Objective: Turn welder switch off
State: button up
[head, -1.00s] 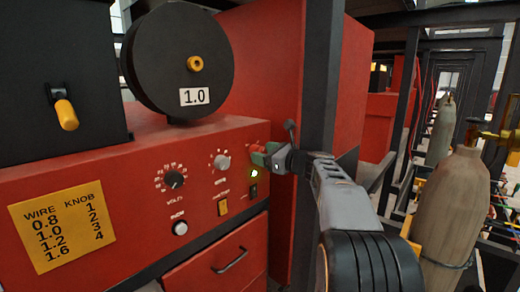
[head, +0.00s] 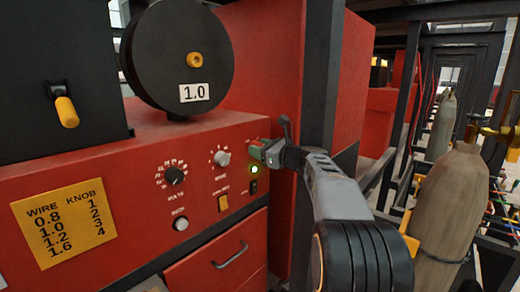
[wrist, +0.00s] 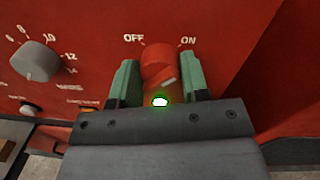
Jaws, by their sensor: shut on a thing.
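The red welder switch (wrist: 157,58) is a round knob on the red panel, below the printed words OFF and ON. Its pale mark slants up to the right, toward the ON side. My gripper (wrist: 158,74) has its two green finger pads on either side of the knob and is shut on it. In the head view my gripper (head: 266,152) is against the right end of the panel and mostly hides the switch. A green lamp (head: 254,170) glows just below; it also shows lit in the wrist view (wrist: 160,101).
A dark post (head: 317,80) stands close behind my arm. Gas cylinders (head: 450,210) stand at the right.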

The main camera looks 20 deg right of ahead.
jog(key=shift+c, duration=0.7)
jog(key=n+b, duration=0.3)
jog(key=shift+f, duration=0.15)
jog(key=n+b, duration=0.4)
jog(key=n, duration=0.1)
jog(key=shift+b, duration=0.3)
jog(key=n+b, duration=0.3)
jog(key=n, duration=0.2)
jog(key=shift+h, duration=0.4)
jog(key=shift+a+r+n+b, duration=0.1)
jog(key=shift+r+n+b, duration=0.1)
jog(key=shift+n+b, duration=1.45)
jog(key=shift+s+n+h, duration=0.1)
jog(key=shift+n+h, duration=0.2)
jog(key=shift+n, duration=0.35)
